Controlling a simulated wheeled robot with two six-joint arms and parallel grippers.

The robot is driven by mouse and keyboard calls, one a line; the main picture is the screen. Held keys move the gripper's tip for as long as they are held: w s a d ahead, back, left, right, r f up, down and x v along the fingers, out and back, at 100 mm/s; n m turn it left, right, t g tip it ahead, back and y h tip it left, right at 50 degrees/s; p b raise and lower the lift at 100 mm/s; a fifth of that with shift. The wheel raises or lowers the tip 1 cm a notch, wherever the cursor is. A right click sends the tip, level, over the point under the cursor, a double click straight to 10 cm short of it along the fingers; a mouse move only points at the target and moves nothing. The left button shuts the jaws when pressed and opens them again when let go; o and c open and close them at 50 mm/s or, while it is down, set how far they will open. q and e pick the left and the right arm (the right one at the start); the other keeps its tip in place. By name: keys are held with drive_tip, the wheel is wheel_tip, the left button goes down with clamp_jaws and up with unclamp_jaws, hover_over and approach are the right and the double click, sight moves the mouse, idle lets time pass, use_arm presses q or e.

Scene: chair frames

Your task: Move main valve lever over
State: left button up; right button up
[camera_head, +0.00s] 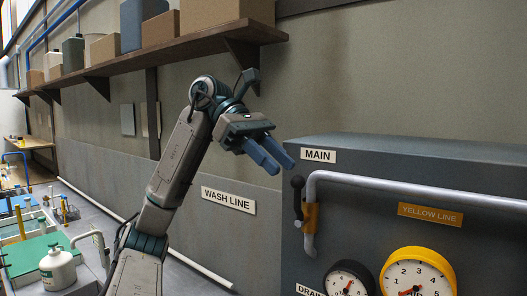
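The main valve lever (298,197) is a short black handle, standing roughly upright at the left end of a grey pipe (400,187). A yellow-orange valve body (310,217) sits beside it on the pipe. A white MAIN label (318,156) is above it on the dark grey cabinet (400,152). My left gripper (282,168), with two blue fingers, is up and to the left of the lever in the picture. Its fingers are apart, with nothing between them, and it appears not to touch the lever. My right gripper is not in view.
Two round gauges (418,275) and a YELLOW LINE label (430,215) are on the cabinet front. A wooden shelf (170,51) with boxes runs along the wall above my arm. A white jug (57,268) stands at lower left. A WASH LINE label (229,200) is on the wall.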

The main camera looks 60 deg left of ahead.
sight(302, 178)
use_arm(q)
drive_tip(key=x, duration=0.4)
drive_tip(key=shift+f+b, duration=0.15)
drive_tip(key=shift+b, duration=0.2)
drive_tip(key=c, duration=0.5)
drive_tip(key=shift+d+r, duration=0.1)
drive_tip(key=shift+r, duration=0.1)
drive_tip(key=shift+w+d+f+p, duration=0.15)
drive_tip(key=shift+w+d+p, duration=0.05)
drive_tip(key=shift+d+p, duration=0.35)
drive_tip(key=shift+w+d+f, duration=0.1)
drive_tip(key=shift+w+d, duration=0.05)
drive_tip(key=shift+d, duration=0.25)
